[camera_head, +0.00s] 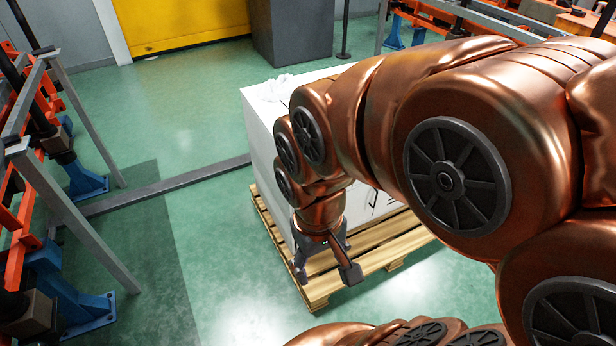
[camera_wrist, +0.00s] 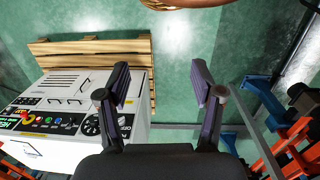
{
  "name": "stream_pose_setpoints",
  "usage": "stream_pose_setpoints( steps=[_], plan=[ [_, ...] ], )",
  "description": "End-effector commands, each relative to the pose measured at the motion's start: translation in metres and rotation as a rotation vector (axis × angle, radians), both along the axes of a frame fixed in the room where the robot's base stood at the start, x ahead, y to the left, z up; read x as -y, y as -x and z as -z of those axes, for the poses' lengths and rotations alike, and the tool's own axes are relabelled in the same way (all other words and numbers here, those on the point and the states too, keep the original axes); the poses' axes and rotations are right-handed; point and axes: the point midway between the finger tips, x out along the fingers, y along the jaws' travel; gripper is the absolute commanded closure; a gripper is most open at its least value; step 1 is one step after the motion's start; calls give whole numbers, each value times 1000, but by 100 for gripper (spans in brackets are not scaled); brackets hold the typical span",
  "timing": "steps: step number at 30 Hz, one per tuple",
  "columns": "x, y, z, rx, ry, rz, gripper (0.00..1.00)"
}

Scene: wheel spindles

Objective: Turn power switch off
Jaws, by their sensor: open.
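A white cabinet (camera_wrist: 70,155) with a control panel shows at the left of the wrist view. The panel carries a black round dial (camera_wrist: 91,127), and a row of coloured buttons (camera_wrist: 38,120) lies to its left. I cannot tell for certain which control is the power switch. In the head view the white cabinet (camera_head: 262,112) stands behind my arm, which hides much of it; its controls cannot be made out there. My gripper (camera_head: 326,270) is open and empty in front of the cabinet. In the wrist view my gripper (camera_wrist: 160,80) has its left finger beside the panel's right edge.
The cabinet stands on a wooden pallet (camera_head: 322,286). Orange and blue racks (camera_head: 48,265) with grey rails stand at the left. A grey beam (camera_head: 165,186) lies across the green floor. A dark grey box (camera_head: 290,30) stands behind. Open floor (camera_head: 195,110) lies left of the cabinet.

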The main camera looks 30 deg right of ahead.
Motion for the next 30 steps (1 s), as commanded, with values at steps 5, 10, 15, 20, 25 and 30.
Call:
stream_pose_setpoints(
  steps=[5,10,15,20,25,30],
  plan=[
    [49,-69,63,195,106,121,32],
    [104,-133,99,402,210,205,32],
    [156,-188,128,600,300,249,32],
    [198,-233,152,781,363,257,32],
    [232,-273,178,963,401,234,32],
    [255,-307,206,1136,399,188,32]
  ],
)
